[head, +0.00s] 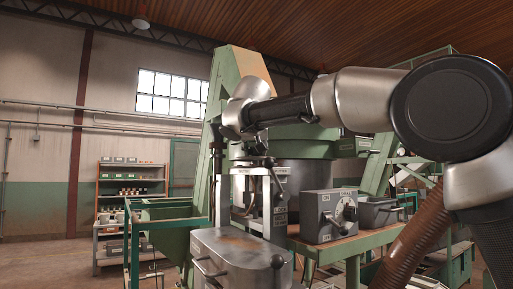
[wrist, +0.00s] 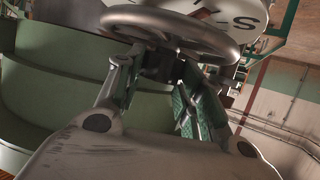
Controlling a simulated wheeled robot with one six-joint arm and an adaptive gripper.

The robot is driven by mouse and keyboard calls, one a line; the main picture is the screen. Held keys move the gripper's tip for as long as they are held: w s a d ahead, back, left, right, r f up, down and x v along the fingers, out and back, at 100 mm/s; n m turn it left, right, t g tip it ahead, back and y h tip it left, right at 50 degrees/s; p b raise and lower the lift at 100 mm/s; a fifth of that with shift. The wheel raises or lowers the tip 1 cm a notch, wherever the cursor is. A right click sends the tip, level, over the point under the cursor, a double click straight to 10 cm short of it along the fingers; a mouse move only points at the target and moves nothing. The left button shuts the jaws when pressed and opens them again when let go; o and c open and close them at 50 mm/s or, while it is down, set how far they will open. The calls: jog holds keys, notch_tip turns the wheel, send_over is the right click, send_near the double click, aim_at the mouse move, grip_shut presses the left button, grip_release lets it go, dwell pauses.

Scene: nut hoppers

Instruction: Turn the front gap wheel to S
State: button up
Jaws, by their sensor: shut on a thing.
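The gap wheel (wrist: 180,32) is a grey metal handwheel at the top of the wrist view. Behind it is a white dial (wrist: 246,12) with dark marks, one looking like an S, and a bit of red; the dial is cut off by the frame's edge. My gripper (wrist: 160,65) is shut on the wheel at its near rim, one finger on each side. The exact contact is dark and partly hidden. In the head view my wrist reaches the green machine (head: 236,75), and the wheel cannot be made out there.
A grey control box (head: 328,214) with a round dial stands on a wooden-topped bench (head: 350,243). A grey lidded box (head: 238,262) is in the foreground. Shelves (head: 130,165) stand far left. A curved green surface (wrist: 55,95) lies close left of my gripper.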

jog(key=m+h, duration=0.1)
jog(key=h, duration=0.1)
jog(key=m+h, duration=0.2)
jog(key=shift+a+f+g, duration=0.2)
jog(key=shift+a+g, duration=0.2)
jog(key=shift+w+m+g+h, duration=0.1)
jog(key=shift+m+g+h, duration=0.4)
jog(key=shift+m+h, duration=0.8)
jog(key=shift+m, duration=0.3)
jog(key=o, duration=1)
jog(key=shift+r, duration=0.1)
jog(key=v, duration=0.7)
jog(key=shift+a, duration=0.15)
jog(key=shift+r, duration=0.1)
